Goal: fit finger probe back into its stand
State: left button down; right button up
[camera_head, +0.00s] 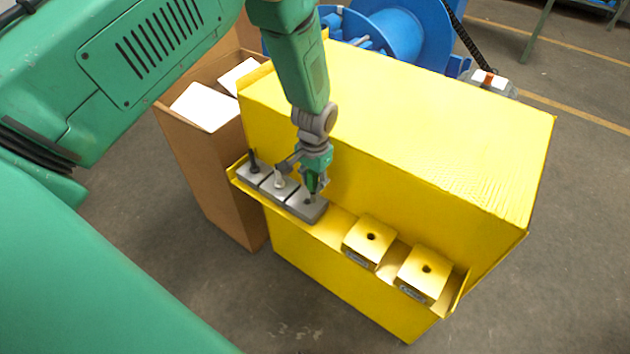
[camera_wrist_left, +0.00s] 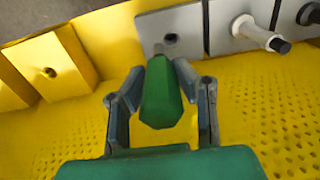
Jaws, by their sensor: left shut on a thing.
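The finger probe shows as a green handle (camera_wrist_left: 160,95) with a short grey tip in the left wrist view. My left gripper (camera_head: 314,185) is shut on it, with a finger on each side of the handle. The handle also shows between the fingers in the head view (camera_head: 311,182). The stand looks to be the grey block (camera_head: 307,209) directly under the gripper, also seen in the left wrist view (camera_wrist_left: 190,20). The probe's tip is at this block's top; I cannot tell how deep it sits. My right gripper is not in view.
Two more grey blocks (camera_head: 253,173) hold a black and a pale upright piece. Two yellow blocks with holes (camera_head: 368,241) stand right on the same yellow shelf (camera_head: 334,238). A tall yellow box (camera_head: 400,110) rises behind. A brown carton (camera_head: 205,170) stands left.

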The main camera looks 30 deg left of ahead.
pick_arm(q)
jog(key=shift+a+f, duration=0.1)
jog(key=shift+a, duration=0.6)
jog(key=shift+a+f, duration=0.1)
jog(key=shift+a, duration=0.5)
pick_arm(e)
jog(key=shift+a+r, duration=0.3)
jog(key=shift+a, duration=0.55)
pick_arm(q)
jog(key=shift+d+r, duration=0.2)
jog(key=shift+d, duration=0.4)
jog(key=shift+a+f, duration=0.2)
jog(key=shift+a, duration=0.8)
jog(key=shift+d+f, duration=0.15)
jog(key=shift+f, duration=0.3)
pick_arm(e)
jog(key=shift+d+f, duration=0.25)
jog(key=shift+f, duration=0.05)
pick_arm(q)
jog(key=shift+r, duration=0.15)
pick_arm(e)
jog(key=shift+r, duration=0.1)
